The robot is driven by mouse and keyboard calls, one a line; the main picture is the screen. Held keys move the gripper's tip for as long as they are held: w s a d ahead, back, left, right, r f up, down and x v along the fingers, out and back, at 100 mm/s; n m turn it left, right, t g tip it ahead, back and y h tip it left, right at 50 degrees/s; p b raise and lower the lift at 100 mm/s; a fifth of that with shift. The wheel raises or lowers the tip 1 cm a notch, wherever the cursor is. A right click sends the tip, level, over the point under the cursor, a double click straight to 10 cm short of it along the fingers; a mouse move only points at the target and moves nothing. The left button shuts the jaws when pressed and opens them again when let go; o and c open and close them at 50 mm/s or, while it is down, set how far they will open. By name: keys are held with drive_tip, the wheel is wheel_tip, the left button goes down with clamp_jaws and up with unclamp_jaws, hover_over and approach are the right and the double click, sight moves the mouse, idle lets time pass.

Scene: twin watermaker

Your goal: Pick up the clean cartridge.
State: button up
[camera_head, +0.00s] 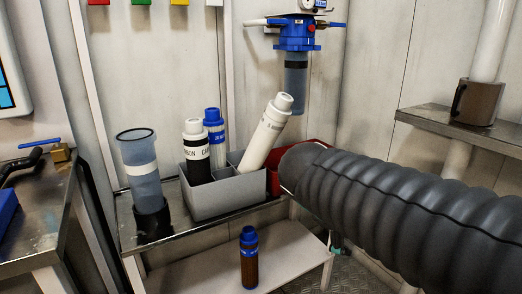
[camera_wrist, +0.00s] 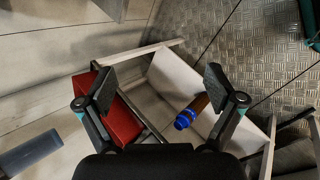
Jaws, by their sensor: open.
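In the head view, a white cartridge with a blue cap and blue band (camera_head: 214,134) stands in the grey divided bin (camera_head: 225,202) and looks clean. Beside it are a black-and-white cartridge (camera_head: 197,155) and a tilted white cartridge (camera_head: 266,133). A brown, stained-looking cartridge with a blue cap (camera_head: 249,262) is on the lower shelf. It also shows in the wrist view (camera_wrist: 190,112), beyond my right finger. My gripper (camera_wrist: 160,85) is open and empty above the bench. In the head view, my sleeved arm hides the gripper.
A red bin (camera_head: 273,183) is partly behind my arm; the wrist view shows it under the left finger (camera_wrist: 122,120). A clear bluish housing bowl (camera_head: 140,165) stands left of the grey bin. A blue filter head (camera_head: 297,35) with a bowl hangs on the wall.

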drive_tip(key=w+a+r+n+t+h+b, duration=0.2)
drive_tip(key=w+a+r+n+t+h, duration=0.15)
drive_tip(key=w+a+n, duration=0.55)
drive_tip(key=n+t+b, duration=0.2)
drive_tip(key=n+t, duration=0.1)
drive_tip(key=t, duration=0.3)
approach(266, 136)
drive_tip(key=w+a+f, duration=0.1)
drive_tip(key=a, duration=0.2)
drive_tip(key=shift+h, duration=0.25)
drive_tip(key=x, duration=0.9)
drive_tip(key=b+x, duration=0.1)
drive_tip(key=x, duration=0.3)
drive_tip(key=shift+d+f, duration=0.35)
drive_tip(key=shift+d, duration=0.05)
drive_tip(key=c, duration=1.5)
drive_tip(key=shift+r, duration=0.1)
